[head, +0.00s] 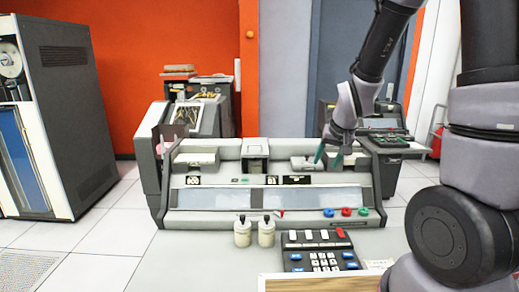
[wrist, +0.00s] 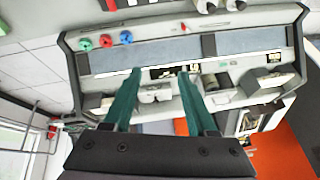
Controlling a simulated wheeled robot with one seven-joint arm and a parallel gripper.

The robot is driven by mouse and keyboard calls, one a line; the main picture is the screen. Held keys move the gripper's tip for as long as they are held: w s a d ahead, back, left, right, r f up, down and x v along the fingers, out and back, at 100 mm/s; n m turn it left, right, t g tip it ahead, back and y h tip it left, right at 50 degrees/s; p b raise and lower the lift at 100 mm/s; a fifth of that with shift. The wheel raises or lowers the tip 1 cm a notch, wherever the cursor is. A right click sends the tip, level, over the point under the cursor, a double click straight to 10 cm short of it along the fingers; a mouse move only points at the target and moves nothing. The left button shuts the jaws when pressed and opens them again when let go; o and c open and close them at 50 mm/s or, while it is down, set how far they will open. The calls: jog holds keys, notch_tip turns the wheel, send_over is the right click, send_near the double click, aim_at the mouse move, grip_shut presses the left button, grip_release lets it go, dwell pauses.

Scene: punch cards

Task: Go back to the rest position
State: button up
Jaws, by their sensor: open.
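My gripper (head: 329,157) is above the right part of the grey card machine (head: 240,215) in the head view. Its two green fingers are apart, with nothing held between them. In the wrist view my gripper (wrist: 158,75) shows open over the same machine (wrist: 75,68), which appears turned around there. The fingertips overlap the machine's top deck in the picture, and I cannot tell how far above it they are.
Blue, red and green knobs (head: 346,212) sit on the machine's front right. Two cream jars (head: 265,232) and a dark keypad (head: 318,252) stand on the light table in front. A tall grey cabinet (head: 68,110) is at left. A dark machine (head: 388,140) stands behind at right.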

jog(key=s+d+r+m+t, duration=0.1)
jog(key=s+d+r, duration=0.1)
jog(key=s+r, duration=0.6)
jog(key=s+d+r+m+y, duration=0.1)
jog(key=s+r, duration=0.8)
jog(key=r, duration=0.5)
jog(key=shift+s+d+t, duration=0.3)
jog(key=shift+d+t, duration=0.1)
